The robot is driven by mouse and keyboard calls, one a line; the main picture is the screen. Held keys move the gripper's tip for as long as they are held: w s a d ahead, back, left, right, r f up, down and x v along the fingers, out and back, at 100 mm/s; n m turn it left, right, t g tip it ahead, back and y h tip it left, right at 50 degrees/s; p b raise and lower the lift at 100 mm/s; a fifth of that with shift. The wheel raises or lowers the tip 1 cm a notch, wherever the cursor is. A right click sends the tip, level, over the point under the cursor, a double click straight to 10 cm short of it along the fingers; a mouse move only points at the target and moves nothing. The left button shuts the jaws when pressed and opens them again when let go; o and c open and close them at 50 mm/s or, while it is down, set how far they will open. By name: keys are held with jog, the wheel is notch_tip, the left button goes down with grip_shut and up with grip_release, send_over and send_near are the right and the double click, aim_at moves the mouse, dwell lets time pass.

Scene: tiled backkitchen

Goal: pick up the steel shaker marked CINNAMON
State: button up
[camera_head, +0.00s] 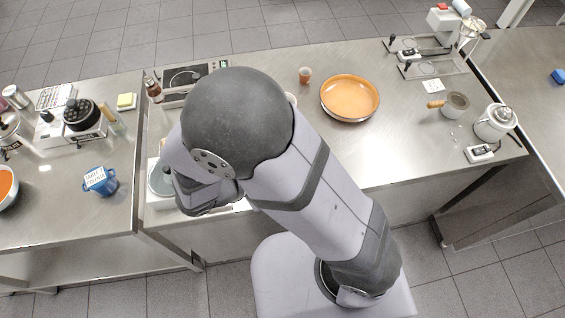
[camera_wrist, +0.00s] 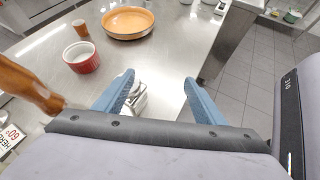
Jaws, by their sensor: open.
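In the wrist view, my gripper (camera_wrist: 159,80) is open, its two blue fingers spread wide over the steel worktop. A small shiny silver object (camera_wrist: 138,98) shows between the fingers, close beside the left one and partly hidden by it and the gripper body. It may be a steel shaker, but no CINNAMON marking can be read on it. In the head view, my arm hides this spot and the gripper. A steel canister (camera_head: 14,96) stands at the far left of the head view; its marking cannot be read.
A red ramekin (camera_wrist: 81,58), a small brown cup (camera_wrist: 81,29) and an orange pan (camera_wrist: 128,22) stand beyond the left finger. A blue labelled jug (camera_head: 100,181) stands on the left counter. The worktop (camera_head: 400,150) right of my arm is mostly clear.

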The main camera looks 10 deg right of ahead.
jog(key=w+a+n+t, duration=0.2)
jog(key=a+n+t, duration=0.2)
jog(key=a, duration=0.2)
jog(key=shift+y, duration=0.4)
jog(key=x, duration=0.3)
jog(key=p+x, duration=0.1)
jog(key=x, duration=0.2)
jog(key=shift+d+f, duration=0.3)
jog(key=shift+d, duration=0.1)
jog(key=shift+w+d+f, duration=0.15)
jog(key=shift+w+f, duration=0.05)
jog(key=shift+p, duration=0.35)
jog(key=shift+f+p+x, duration=0.15)
jog(key=shift+p+x, duration=0.5)
jog(key=shift+x, duration=0.65)
jog(key=shift+f+p+x, duration=0.15)
jog(key=shift+p+x, duration=0.5)
jog(key=shift+x, duration=0.65)
jog(key=shift+s+f, duration=0.1)
jog(key=shift+s, duration=0.15)
jog(key=c, duration=1.3)
